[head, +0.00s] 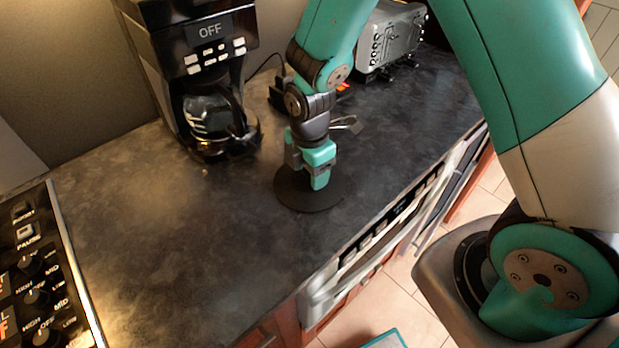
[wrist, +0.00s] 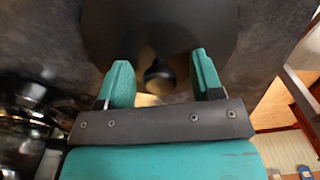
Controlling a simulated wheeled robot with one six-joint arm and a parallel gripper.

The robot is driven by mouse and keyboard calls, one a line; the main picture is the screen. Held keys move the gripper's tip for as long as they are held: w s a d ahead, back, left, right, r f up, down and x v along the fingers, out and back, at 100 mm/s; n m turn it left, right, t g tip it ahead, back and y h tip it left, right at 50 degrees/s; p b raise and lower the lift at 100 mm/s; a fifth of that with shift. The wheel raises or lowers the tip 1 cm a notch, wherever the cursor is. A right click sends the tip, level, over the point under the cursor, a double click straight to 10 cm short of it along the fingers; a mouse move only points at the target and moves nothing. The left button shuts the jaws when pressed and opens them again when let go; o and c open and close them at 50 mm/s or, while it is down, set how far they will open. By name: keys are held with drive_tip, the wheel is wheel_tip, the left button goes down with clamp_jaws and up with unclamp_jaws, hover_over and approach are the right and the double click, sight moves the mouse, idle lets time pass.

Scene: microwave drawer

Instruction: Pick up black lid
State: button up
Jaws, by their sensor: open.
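The black lid (head: 312,203) is a flat dark disc lying on the countertop, below my gripper in the head view. In the wrist view the lid (wrist: 160,30) fills the upper middle, and its round knob (wrist: 159,74) shows between my fingertips. My gripper (head: 318,178) points down over the lid in the head view and hides part of it. In the wrist view my gripper (wrist: 160,78) is open, with one teal finger on each side of the knob and visible gaps between. I cannot tell the exact height of the fingertips above the lid.
A black coffee maker (head: 205,75) with a glass carafe stands left of my gripper. A grey toaster (head: 392,40) stands at the back. A stove control panel (head: 45,275) is at the lower left. The dark countertop (head: 180,230) is clear left of the lid; its front edge is to the right.

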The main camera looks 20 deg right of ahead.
drive_tip(key=c, duration=1.1)
drive_tip(key=shift+r, duration=0.1)
